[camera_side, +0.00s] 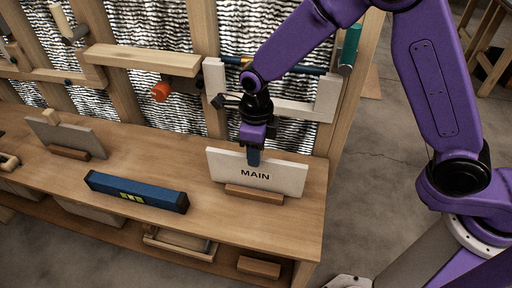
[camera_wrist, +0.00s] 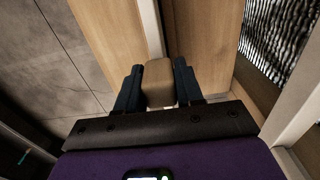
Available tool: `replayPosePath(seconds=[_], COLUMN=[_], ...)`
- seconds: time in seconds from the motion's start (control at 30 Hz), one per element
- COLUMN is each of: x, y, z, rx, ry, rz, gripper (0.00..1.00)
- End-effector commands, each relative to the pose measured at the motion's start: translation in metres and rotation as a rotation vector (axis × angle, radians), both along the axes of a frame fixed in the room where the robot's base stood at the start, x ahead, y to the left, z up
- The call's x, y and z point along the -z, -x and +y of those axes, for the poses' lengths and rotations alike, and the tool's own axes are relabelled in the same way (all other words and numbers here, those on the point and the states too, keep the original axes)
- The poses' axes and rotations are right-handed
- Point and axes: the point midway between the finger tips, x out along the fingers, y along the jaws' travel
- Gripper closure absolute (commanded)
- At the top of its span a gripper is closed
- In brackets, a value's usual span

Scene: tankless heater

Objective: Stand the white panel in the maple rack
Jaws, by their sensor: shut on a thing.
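The white panel (camera_side: 225,167), marked MAIN, is upright near the right end of the bench. A low brown wooden rack (camera_side: 254,194) is at the middle of its bottom edge and covers part of that edge. I cannot tell whether the panel is fully down in the slot. My gripper (camera_side: 254,157) is above the panel's top edge, pointing down. In the wrist view its dark blue fingers (camera_wrist: 158,88) are shut on the panel's tan knob (camera_wrist: 158,72). The fingers hide the knob in the side view.
A grey panel (camera_side: 85,138) stands in a similar brown rack (camera_side: 68,153) at the left. A blue spirit level (camera_side: 136,191) lies between the panels. A wooden frame with shelf (camera_side: 145,59) and orange knob (camera_side: 160,91) is behind. The bench front right (camera_side: 265,225) is clear.

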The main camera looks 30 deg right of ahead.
Motion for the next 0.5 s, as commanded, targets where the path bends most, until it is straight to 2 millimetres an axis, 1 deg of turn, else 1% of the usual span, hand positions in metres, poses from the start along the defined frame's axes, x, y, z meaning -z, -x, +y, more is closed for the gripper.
replayPosePath(seconds=[0.5], x=[0.0068], y=[-0.0002], z=[0.0001], rx=[0.0], ry=[0.0], rz=[0.0], gripper=[1.0])
